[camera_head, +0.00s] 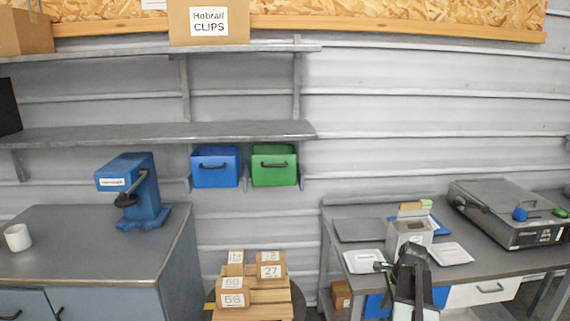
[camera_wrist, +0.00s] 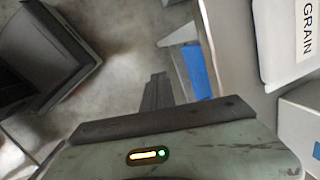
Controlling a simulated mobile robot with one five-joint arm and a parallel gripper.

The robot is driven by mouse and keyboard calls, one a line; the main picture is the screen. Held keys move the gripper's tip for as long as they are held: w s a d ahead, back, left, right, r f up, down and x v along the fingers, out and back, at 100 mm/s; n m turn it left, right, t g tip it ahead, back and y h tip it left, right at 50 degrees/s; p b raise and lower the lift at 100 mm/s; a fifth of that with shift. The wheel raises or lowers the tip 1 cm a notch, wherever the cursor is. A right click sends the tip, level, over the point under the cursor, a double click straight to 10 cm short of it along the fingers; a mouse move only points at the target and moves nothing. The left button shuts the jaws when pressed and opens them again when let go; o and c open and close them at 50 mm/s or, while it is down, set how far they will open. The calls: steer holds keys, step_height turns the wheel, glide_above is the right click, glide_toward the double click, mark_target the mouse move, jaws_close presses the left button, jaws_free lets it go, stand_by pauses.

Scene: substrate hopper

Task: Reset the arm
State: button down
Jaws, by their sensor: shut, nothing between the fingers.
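My arm (camera_head: 411,275) rises at the lower right of the head view, in front of the right-hand bench. In the wrist view my gripper (camera_wrist: 157,82) shows as dark fingers close together, with nothing between them. It points out over the grey floor (camera_wrist: 120,35), beside the bench. The fingers' exact place in the head view is hard to tell against the dark arm parts.
A grey bin (camera_head: 409,233) and white trays (camera_head: 452,254) stand on the bench close behind my arm. A white surface labelled GRAIN (camera_wrist: 285,40) is close on the right in the wrist view. Stacked boxes (camera_head: 270,270) stand left of the arm.

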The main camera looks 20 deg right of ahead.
steer(key=w+a+r+n+g+p, duration=0.1)
steer(key=a+n, duration=1)
steer(key=a, duration=1)
steer(key=w+a+r+n+g+p, duration=0.1)
steer(key=a+n, duration=1)
steer(key=a, duration=0.9)
steer(key=shift+a+r+n+h, duration=0.2)
steer(key=shift+a+n+h, duration=0.1)
steer(key=shift+a+n, duration=0.1)
